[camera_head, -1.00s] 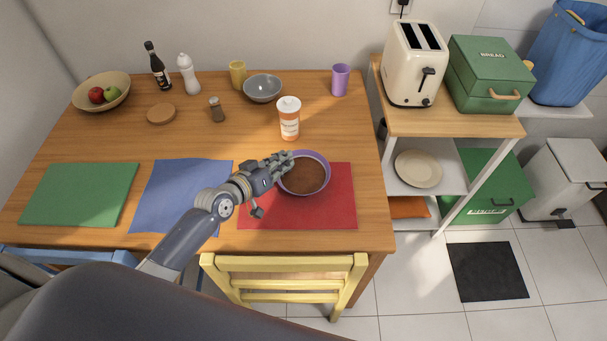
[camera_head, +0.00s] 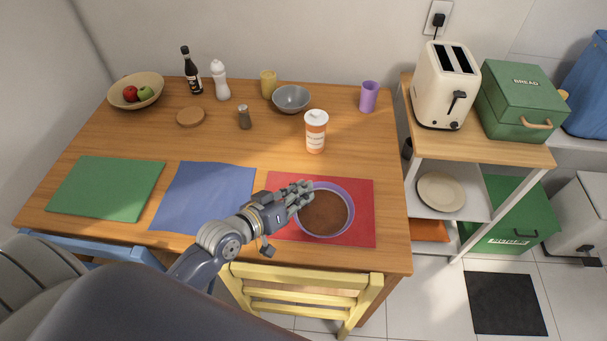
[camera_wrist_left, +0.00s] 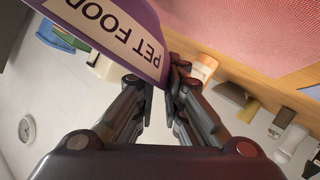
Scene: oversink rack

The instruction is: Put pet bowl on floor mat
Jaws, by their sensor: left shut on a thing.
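The pet bowl (camera_head: 326,212) is purple with brown food in it. It is over the red placemat at the table's front right; I cannot tell if it touches the placemat. My left gripper (camera_head: 303,193) is shut on the bowl's left rim. In the left wrist view the bowl's purple side (camera_wrist_left: 125,35), labelled PET FOOD, is between the fingers (camera_wrist_left: 168,88). The black floor mat (camera_head: 507,303) lies on the white tiles to the right of the table, in front of the shelf. My right gripper is not in view.
A yellow chair (camera_head: 302,280) stands at the table's front edge. An orange-labelled container (camera_head: 316,131) stands behind the bowl. A shelf unit with a toaster (camera_head: 446,84) and a green bread box (camera_head: 519,100) is at the right. Tiled floor around the mat is clear.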

